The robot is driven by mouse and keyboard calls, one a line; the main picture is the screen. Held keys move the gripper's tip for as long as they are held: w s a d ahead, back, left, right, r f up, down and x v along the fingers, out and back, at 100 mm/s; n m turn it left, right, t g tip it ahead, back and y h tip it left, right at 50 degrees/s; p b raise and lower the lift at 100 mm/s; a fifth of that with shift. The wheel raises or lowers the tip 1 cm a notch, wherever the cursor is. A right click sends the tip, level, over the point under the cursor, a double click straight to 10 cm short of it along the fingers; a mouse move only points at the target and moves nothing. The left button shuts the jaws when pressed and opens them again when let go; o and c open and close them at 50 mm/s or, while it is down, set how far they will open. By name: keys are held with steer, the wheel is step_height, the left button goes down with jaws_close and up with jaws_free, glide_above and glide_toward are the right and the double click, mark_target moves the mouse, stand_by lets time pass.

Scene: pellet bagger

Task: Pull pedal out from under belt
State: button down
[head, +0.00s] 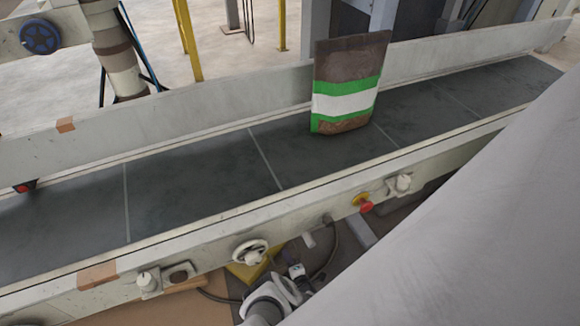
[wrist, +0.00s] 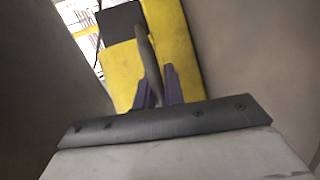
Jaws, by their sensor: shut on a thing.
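The yellow pedal (wrist: 121,75) fills the upper middle of the wrist view, with a black part (wrist: 120,18) at its far end and a grey curved bar standing up from it. My gripper (wrist: 158,84) has its two dark purple fingers on either side of the grey bar and is shut on it. In the head view the pedal (head: 246,270) shows only partly, below the near side of the belt conveyor (head: 200,200). My white wrist is just to its right and hides part of it; the fingertips cannot be made out there.
A brown bag with green and white bands (head: 345,90) stands on the belt. A handwheel (head: 250,252), a red stop button (head: 366,207) and knobs stick out from the conveyor's near side. A dark cable (head: 330,255) hangs close to my wrist.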

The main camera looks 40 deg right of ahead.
steer(key=shift+s, duration=0.2)
steer(key=c, duration=1.5)
jaws_free()
steer(key=shift+w, duration=0.1)
